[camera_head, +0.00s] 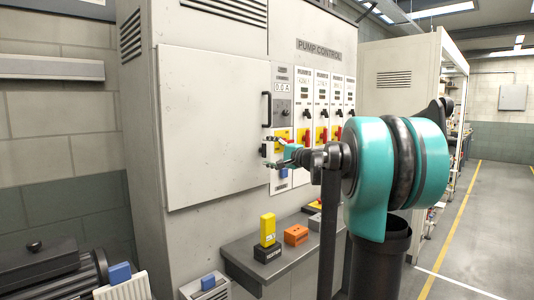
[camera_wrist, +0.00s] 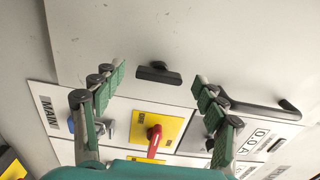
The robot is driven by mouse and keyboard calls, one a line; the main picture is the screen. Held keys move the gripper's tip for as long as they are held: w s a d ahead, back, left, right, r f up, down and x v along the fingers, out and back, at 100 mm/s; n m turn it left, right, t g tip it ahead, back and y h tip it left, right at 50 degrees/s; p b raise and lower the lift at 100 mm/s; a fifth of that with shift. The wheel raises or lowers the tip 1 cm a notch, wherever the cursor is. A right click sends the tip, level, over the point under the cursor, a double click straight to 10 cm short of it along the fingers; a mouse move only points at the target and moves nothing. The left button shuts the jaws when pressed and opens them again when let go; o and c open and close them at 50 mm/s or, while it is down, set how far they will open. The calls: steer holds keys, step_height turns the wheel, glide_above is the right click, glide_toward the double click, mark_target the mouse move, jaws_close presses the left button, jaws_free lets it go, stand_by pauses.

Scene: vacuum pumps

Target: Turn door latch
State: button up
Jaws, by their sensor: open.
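The door latch (camera_wrist: 157,73) is a short black bar on the grey cabinet door (camera_head: 210,115), near the door's edge. In the wrist view it lies crosswise between my fingertips, with a gap on both sides. My gripper (camera_wrist: 159,84) is open and holds nothing. In the head view my gripper (camera_head: 271,151) is in front of the door's right edge, below the black door handle (camera_head: 266,108), and the latch cannot be made out there. The handle also shows in the wrist view (camera_wrist: 250,108), near my right finger. The door looks closed.
A red switch on a yellow plate (camera_wrist: 173,124) sits just below the latch in the wrist view. The pump control panel (camera_head: 320,95) has several such switches. A grey ledge (camera_head: 238,255) below carries a yellow block (camera_head: 267,229) and an orange block (camera_head: 296,234).

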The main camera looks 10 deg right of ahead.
steer(key=shift+s+d, duration=0.2)
steer(key=shift+s, duration=0.1)
steer(key=v, duration=0.6)
stand_by(0.6)
